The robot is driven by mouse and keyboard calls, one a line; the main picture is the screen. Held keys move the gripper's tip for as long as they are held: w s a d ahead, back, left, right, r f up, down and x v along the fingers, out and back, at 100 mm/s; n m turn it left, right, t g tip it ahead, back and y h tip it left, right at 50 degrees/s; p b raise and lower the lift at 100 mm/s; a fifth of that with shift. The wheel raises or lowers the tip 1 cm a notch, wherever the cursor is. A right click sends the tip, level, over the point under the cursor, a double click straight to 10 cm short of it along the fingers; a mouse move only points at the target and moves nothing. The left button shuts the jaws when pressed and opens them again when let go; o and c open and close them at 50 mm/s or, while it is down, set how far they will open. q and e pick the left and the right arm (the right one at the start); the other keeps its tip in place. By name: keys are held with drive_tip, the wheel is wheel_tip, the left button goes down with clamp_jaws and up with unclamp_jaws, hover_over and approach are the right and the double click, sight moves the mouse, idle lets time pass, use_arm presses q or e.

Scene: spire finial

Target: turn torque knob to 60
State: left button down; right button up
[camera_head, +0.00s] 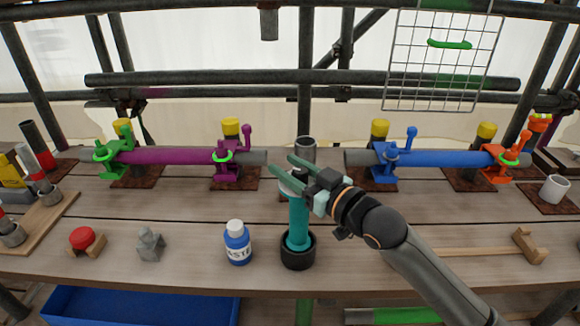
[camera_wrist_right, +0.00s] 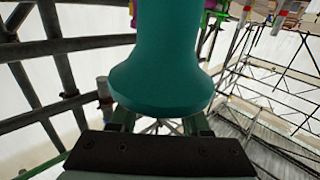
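A teal tool (camera_head: 298,222) with a pale band near its top stands upright in a black round holder (camera_head: 298,250) at the table's front middle. I see no separate dial and cannot read a number on it. My right gripper (camera_head: 290,167) reaches in from the right at the tool's top, its two fingers apart with the top between or just beside them. In the right wrist view the teal tool (camera_wrist_right: 162,75) flares wide in front of the fingers and hides their tips. Whether they press on it I cannot tell. My left gripper is not in view.
A blue-white bottle (camera_head: 237,243) stands just left of the holder. A grey metal piece (camera_head: 150,246) and a red-topped block (camera_head: 84,240) lie farther left. A purple pipe (camera_head: 170,157) and a blue pipe (camera_head: 450,158) sit in clamps behind. A mallet (camera_head: 525,246) lies right.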

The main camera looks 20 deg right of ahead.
drive_tip(key=o, duration=0.3)
drive_tip(key=b+v, duration=0.1)
drive_tip(key=v, duration=1.1)
drive_tip(key=shift+s+b, duration=0.25)
drive_tip(key=shift+b, duration=0.05)
drive_tip(key=shift+d+f, duration=0.1)
drive_tip(key=s+d+f+m+g+h, duration=0.1)
drive_tip(key=s+f+g+h, duration=0.2)
drive_tip(key=f, duration=0.6)
drive_tip(key=s+d+f+m+g+h, duration=0.1)
drive_tip(key=s+f+m+g+h, duration=0.15)
drive_tip(key=f, duration=0.65)
drive_tip(key=s+f+g+h, duration=0.3)
drive_tip(key=s+f+g, duration=0.4)
drive_tip(key=s+f, duration=0.5)
drive_tip(key=w+a+f+t+y+p, duration=0.1)
drive_tip(key=a+f+t+y+p, duration=0.1)
drive_tip(key=a+f+t+p, duration=0.2)
drive_tip(key=shift+w+a+f+t+p, duration=0.15)
drive_tip(key=shift+w+a+t+p, duration=0.35)
drive_tip(key=shift+t, duration=0.45)
